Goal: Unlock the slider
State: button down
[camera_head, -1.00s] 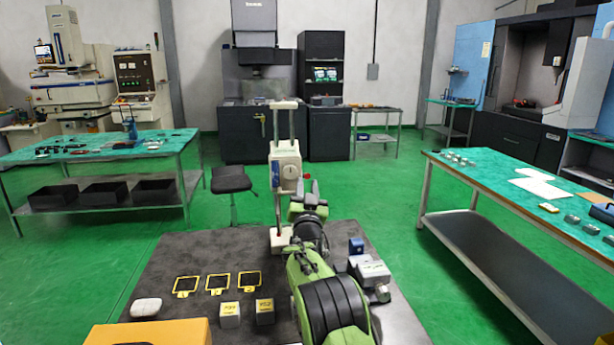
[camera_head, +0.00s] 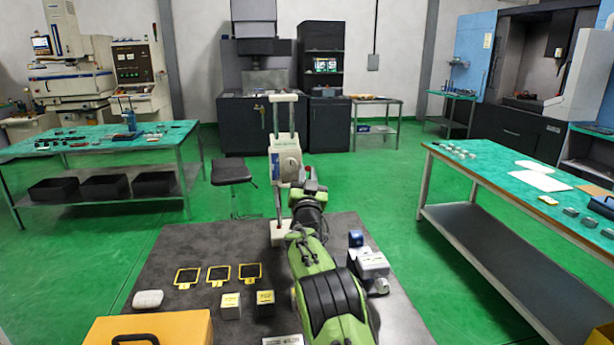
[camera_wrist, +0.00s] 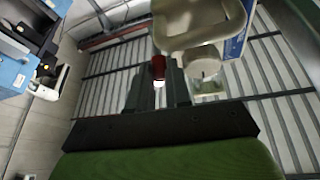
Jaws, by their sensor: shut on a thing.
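The slider is a pale housing (camera_head: 285,165) with a round dial, mounted on upright twin rods on the dark table. It also shows from close by in the wrist view (camera_wrist: 195,25), with a round pale knob (camera_wrist: 203,62). A small red lock piece (camera_wrist: 158,68) with a white end sits beside the housing; its red also shows in the head view (camera_head: 308,169). My gripper (camera_wrist: 157,92) is at the right side of the slider in the head view. Its two dark fingers are shut on the red piece. The finger contact is partly blurred.
The dark table (camera_head: 180,250) carries several yellow-framed pads, two small labelled blocks, a white lump and an orange case (camera_head: 150,328). A grey device (camera_head: 372,265) with a blue part stands right of my arm.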

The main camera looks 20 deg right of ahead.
aim_at(306, 167)
jog(key=shift+r+g+y+p, duration=0.3)
jog(key=shift+r+g+p, duration=0.1)
jog(key=shift+r+p, duration=0.45)
jog(key=shift+w+d+r+g+p, duration=0.1)
jog(key=shift+r+g+p, duration=0.3)
jog(key=shift+p, duration=0.65)
jog(key=g+p, duration=0.1)
jog(key=p, duration=0.1)
jog(key=g+y+p, duration=0.1)
jog(key=shift+w+r+n+p, duration=0.2)
jog(key=shift+r+n+p, duration=0.1)
jog(key=shift+p, duration=0.05)
jog(key=shift+w+f+p, duration=0.1)
jog(key=shift+p, duration=0.2)
jog(key=shift+f, duration=0.1)
jog(key=c, duration=1.3)
grip_release()
jog(key=shift+c, duration=0.2)
jog(key=shift+f+b, duration=0.15)
jog(key=shift+b, duration=0.2)
